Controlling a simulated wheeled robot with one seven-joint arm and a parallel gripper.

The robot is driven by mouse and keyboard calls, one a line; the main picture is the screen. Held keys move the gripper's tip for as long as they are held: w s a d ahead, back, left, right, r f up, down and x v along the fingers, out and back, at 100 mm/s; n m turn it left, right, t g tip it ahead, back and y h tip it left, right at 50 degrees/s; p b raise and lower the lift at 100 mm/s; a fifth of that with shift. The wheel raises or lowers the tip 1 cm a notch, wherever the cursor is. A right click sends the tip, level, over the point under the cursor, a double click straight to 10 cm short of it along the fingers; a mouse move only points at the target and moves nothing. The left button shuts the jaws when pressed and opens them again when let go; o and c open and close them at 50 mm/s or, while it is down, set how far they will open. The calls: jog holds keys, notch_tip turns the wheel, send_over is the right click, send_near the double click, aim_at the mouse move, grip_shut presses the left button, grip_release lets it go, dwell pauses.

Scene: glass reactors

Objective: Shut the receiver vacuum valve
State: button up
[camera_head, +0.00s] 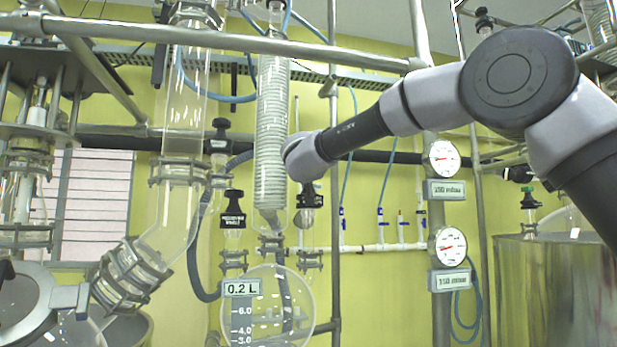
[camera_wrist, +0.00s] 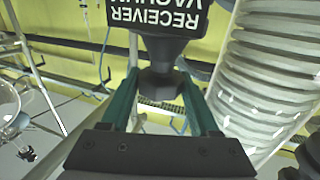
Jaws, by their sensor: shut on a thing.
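The receiver vacuum valve has a black faceted knob (camera_wrist: 160,84) with a black label block (camera_wrist: 160,15). The label appears upside down in the wrist view and reads "RECEIVER VACUUM", its upper part cut off by the frame edge. My gripper (camera_wrist: 159,72) has its two green fingers on either side of the knob and is shut on it. In the head view my arm reaches in from the right, and its wrist ends just above a black valve top (camera_head: 309,196) right of the coiled condenser. My fingers are mostly hidden there.
The coiled glass condenser (camera_head: 271,130) stands close beside my wrist, and also in the wrist view (camera_wrist: 268,75). A round receiver flask (camera_head: 267,308) hangs below. Another labelled black valve (camera_head: 232,213) stands left. Gauges (camera_head: 447,246) and a steel vessel (camera_head: 555,290) are at right.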

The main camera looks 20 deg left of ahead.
jog(key=m+h, duration=0.2)
jog(key=h, duration=0.1)
jog(key=m+h, duration=0.2)
jog(key=h, duration=0.2)
jog(key=shift+m, duration=0.4)
jog(key=shift+h, duration=0.5)
jog(key=o, duration=1.4)
jog(key=shift+d+y, duration=0.1)
jog(key=shift+y, duration=0.2)
